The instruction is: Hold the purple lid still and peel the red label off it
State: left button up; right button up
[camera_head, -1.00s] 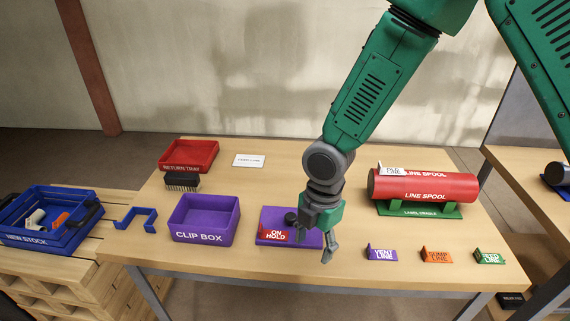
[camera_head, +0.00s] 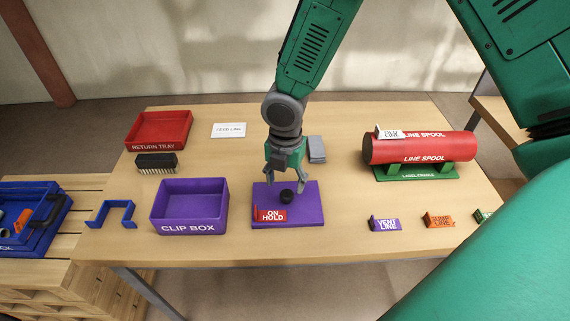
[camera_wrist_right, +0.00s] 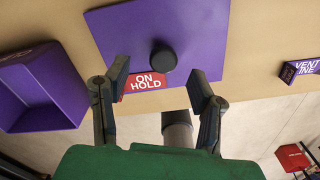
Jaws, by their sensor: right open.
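The purple lid (camera_head: 313,207) lies flat on the table, with a round black knob (camera_head: 287,195) near its middle. The red label (camera_head: 270,215), reading "ON HOLD", stands at the lid's front left part. My right gripper (camera_head: 285,183) is open and points down over the lid, its fingers to either side of the knob. In the right wrist view the open fingers of the gripper (camera_wrist_right: 160,84) frame the knob (camera_wrist_right: 163,60), and the label (camera_wrist_right: 143,86) lies near the left finger. I cannot tell the exact height above the lid. My left gripper is not in view.
The purple clip box (camera_head: 190,226) stands left of the lid. A red return tray (camera_head: 160,145) and a black brush (camera_head: 156,163) are behind it. A red line spool (camera_head: 420,148) rests on a green cradle at right. Small purple (camera_head: 384,224) and orange (camera_head: 438,220) labels stand front right.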

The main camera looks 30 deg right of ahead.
aim_at(287, 193)
jog(key=f, duration=0.3)
jog(key=shift+s+f, duration=0.25)
jog(key=shift+f, duration=0.15)
jog(key=shift+w+d+f, duration=0.1)
jog(key=shift+d+f, duration=0.05)
jog(key=shift+f, duration=0.5)
jog(key=shift+r, duration=0.1)
grip_shut()
jog(key=c, duration=1)
grip_release()
jog(key=shift+c, duration=0.2)
grip_shut()
